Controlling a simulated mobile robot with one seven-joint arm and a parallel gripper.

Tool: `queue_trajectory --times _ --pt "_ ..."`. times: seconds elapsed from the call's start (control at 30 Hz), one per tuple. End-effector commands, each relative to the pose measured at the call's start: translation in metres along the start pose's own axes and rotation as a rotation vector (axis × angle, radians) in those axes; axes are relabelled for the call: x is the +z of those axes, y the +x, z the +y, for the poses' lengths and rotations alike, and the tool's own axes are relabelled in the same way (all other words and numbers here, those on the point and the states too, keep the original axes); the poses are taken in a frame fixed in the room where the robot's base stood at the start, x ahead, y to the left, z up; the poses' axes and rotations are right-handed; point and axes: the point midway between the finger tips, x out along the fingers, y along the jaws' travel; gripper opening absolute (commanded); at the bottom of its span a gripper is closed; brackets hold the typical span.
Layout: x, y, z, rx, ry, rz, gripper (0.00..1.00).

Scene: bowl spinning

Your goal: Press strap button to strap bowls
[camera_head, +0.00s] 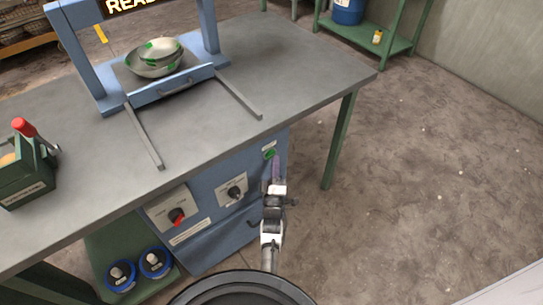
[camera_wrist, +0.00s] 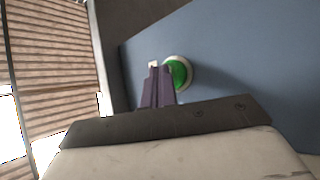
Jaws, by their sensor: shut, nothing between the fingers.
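A green round button (camera_head: 269,154) with a pale surround sits at the upper right of the blue control panel under the table. In the wrist view the button (camera_wrist: 179,73) is just beyond and to the right of my fingertips. My gripper (camera_head: 277,160) is shut and empty, its purple fingers pointing up at the button; the fingers (camera_wrist: 157,84) also show in the wrist view. I cannot tell whether they touch the button. Metal bowls (camera_head: 155,58) with green marks are stacked on the tray (camera_head: 172,90) of the blue strapping frame, below a sign reading "READ", partly cut off.
The panel also has a red knob (camera_head: 177,216) and a black knob (camera_head: 234,192). A green toolbox (camera_head: 28,178) stands on the grey table (camera_head: 300,75) at left. Blue rolls (camera_head: 121,275) lie on the lower shelf. Floor to the right is clear.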

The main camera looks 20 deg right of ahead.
Motion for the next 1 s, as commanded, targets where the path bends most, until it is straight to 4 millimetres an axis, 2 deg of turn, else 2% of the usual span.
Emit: queue_trajectory --times 1.0 --pt "-0.0045 0.0062 -0.0049 -0.001 0.001 0.0 0.0"
